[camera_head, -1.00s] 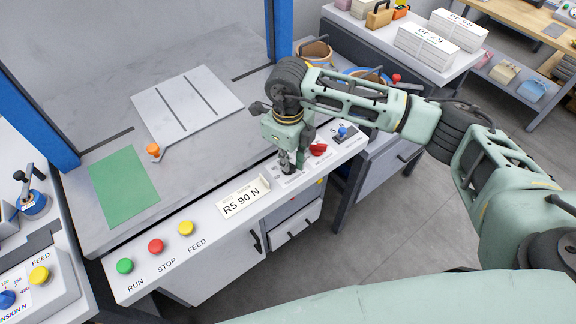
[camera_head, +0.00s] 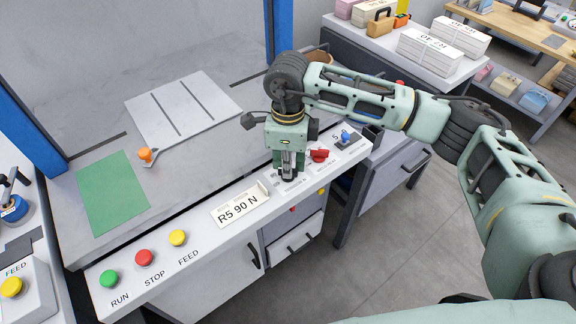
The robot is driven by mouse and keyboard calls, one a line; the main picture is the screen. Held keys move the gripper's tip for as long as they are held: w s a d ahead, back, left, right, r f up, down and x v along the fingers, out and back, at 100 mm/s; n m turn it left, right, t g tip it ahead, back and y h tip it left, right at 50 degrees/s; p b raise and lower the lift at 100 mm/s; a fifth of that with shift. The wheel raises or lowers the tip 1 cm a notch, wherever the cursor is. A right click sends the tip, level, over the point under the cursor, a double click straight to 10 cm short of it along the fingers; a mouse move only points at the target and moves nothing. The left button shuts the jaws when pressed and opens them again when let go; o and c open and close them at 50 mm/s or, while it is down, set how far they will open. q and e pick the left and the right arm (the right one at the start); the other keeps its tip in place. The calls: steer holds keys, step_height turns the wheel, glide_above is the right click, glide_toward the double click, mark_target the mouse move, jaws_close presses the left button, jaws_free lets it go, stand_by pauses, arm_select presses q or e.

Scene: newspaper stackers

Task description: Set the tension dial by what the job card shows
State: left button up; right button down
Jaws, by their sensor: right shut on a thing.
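The job card (camera_head: 238,208) stands on the front ledge and reads "R5 90 N". My right gripper (camera_head: 289,174) points down at the control strip just right of the card. It is shut on the tension dial, which the fingers mostly hide, so I cannot read its setting or its name. Part of a white scale plate shows around the fingertips. My left gripper is not in view.
Green, red (camera_head: 144,258) and yellow buttons marked RUN, STOP and FEED line the ledge at left. Paper stacks (camera_head: 440,48) stand on a back table.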

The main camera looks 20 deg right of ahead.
steer(key=c, duration=1.8)
jaws_free()
steer(key=shift+r, duration=0.1)
step_height(320, 180, up, 12)
steer(key=shift+f, duration=0.1)
